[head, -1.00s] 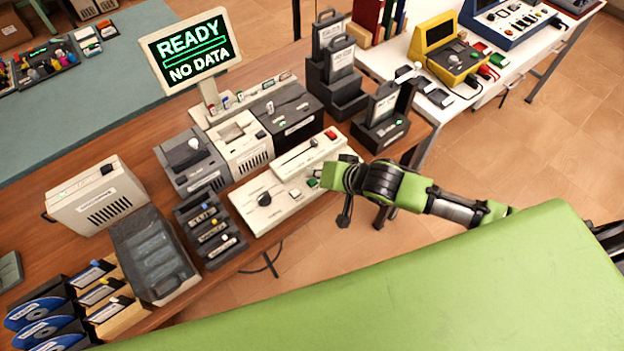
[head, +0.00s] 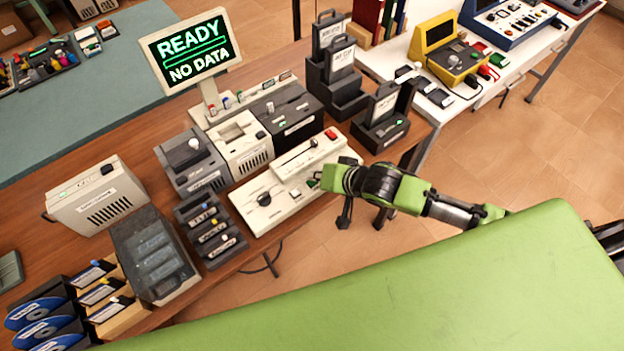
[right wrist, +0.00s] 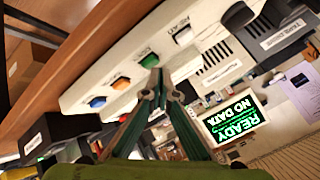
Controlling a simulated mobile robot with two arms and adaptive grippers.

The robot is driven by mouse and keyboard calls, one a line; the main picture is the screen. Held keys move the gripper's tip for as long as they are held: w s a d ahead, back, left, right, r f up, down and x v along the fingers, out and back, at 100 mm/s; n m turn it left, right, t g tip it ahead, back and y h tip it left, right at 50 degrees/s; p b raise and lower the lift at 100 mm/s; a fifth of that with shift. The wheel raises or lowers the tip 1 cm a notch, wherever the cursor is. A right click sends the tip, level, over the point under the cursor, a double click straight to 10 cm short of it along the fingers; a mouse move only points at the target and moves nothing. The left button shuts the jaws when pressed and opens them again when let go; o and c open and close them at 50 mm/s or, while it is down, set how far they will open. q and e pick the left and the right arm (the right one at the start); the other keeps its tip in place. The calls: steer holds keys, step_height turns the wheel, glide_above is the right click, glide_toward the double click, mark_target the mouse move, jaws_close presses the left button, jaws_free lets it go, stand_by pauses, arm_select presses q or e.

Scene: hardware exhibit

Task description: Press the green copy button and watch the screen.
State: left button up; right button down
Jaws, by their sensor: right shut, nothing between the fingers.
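The green button (right wrist: 149,61) is on a cream console (head: 252,217), in a row with a white, an orange and a blue button. My right gripper (right wrist: 153,76) is shut and empty, its fingertips right at the green button's edge in the right wrist view. I cannot tell whether they touch it. In the head view my right gripper (head: 316,181) is over the console's right end and largely hides the buttons there. The screen (head: 191,52) reads "READY" and "NO DATA" in green; it also shows in the right wrist view (right wrist: 233,118). My left gripper is not in view.
Grey and white machines (head: 245,145) stand behind the console. A dark cartridge rack (head: 211,230) is to its left. Dark holders with labelled cartridges (head: 383,128) stand at the right. A white table (head: 480,95) with a yellow device (head: 450,52) is beyond.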

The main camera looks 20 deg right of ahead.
mark_target(314, 183)
steer(key=shift+f, duration=0.4)
stand_by(0.5)
steer(key=shift+r, duration=0.1)
steer(key=shift+r+p, duration=0.75)
steer(key=shift+p, duration=0.2)
step_height(314, 183, up, 5)
steer(key=p, duration=0.5)
steer(key=shift+p, duration=0.35)
stand_by(0.4)
